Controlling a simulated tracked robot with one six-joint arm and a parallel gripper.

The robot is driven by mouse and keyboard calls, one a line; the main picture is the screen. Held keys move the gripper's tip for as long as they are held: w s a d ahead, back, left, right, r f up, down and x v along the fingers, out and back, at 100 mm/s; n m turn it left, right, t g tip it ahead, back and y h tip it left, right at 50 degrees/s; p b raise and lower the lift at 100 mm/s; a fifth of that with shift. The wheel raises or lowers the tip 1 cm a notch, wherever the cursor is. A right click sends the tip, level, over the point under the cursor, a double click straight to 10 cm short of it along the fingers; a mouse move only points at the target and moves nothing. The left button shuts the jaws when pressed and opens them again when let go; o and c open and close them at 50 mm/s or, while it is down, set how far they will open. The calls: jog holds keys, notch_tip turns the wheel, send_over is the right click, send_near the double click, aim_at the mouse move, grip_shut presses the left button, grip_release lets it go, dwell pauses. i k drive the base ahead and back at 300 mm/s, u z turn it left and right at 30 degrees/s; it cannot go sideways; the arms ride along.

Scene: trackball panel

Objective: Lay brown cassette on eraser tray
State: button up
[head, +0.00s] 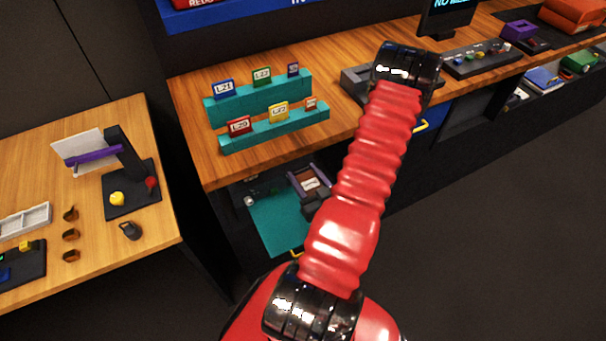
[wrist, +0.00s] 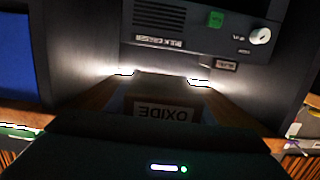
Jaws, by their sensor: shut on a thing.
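In the wrist view my gripper (wrist: 160,79) is shut on the brown cassette (wrist: 165,112), whose white OXIDE label reads upside down. In the head view the labelled cassette (head: 310,183) shows just left of my red arm, low at the teal-lined drawer, with my dark gripper (head: 317,202) partly behind the arm. The bulk eraser (wrist: 165,43), a dark unit with a green button and white knob, is beyond the fingertips. In the head view the eraser (head: 258,193) is left of the cassette. I cannot clearly make out its tray or any contact with it.
The open drawer has a teal floor (head: 272,228), bare toward the front. A teal rack (head: 262,102) with small labelled cards stands on the wooden counter above. A side table (head: 150,240) at left holds a lamp-like stand and small items. The dark floor at right is clear.

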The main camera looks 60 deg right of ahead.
aim_at(287, 218)
jog(key=u, duration=0.05)
jog(key=k, duration=1)
jog(key=z, duration=0.05)
